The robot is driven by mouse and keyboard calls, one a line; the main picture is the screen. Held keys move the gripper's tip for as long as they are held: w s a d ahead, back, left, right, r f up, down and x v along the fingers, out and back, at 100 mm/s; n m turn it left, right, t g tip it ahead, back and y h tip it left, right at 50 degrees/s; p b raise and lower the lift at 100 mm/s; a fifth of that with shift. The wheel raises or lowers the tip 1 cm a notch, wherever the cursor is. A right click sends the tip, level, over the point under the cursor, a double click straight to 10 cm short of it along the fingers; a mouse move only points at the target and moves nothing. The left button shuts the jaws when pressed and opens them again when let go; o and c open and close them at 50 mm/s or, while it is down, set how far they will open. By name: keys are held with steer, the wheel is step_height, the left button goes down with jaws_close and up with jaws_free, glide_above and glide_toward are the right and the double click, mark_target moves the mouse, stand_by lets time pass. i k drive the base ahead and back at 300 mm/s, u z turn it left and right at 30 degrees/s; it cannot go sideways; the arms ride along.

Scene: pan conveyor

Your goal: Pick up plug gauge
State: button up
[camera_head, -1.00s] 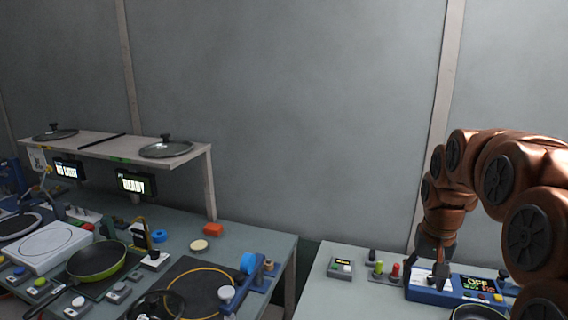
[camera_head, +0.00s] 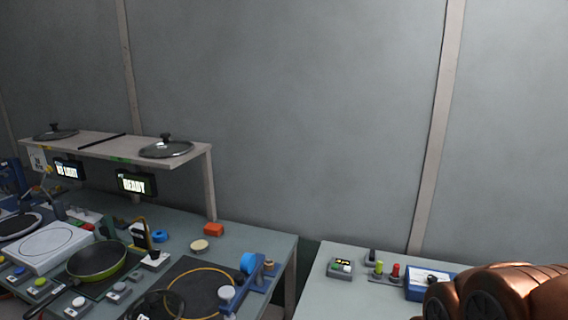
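A small grey base with a green-topped peg (camera_head: 379,267) and a red-topped peg (camera_head: 395,270) stands on the right table. It may be the plug gauge, but it is too small to tell for sure. A dark upright piece (camera_head: 372,255) stands just behind it. My arm (camera_head: 500,292) fills the bottom right corner as copper-coloured links. My gripper is out of the picture, so its state and anything in it do not show.
A blue device (camera_head: 418,283) is partly hidden by my arm. A small grey button box (camera_head: 341,267) stands at the right table's (camera_head: 325,300) back left. A gap separates the tables.

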mark_target(396, 267)
steer(key=u, duration=1.75)
steer(key=k, duration=1.4)
steer(key=z, duration=2.3)
steer(key=i, duration=0.5)
steer(key=z, duration=0.1)
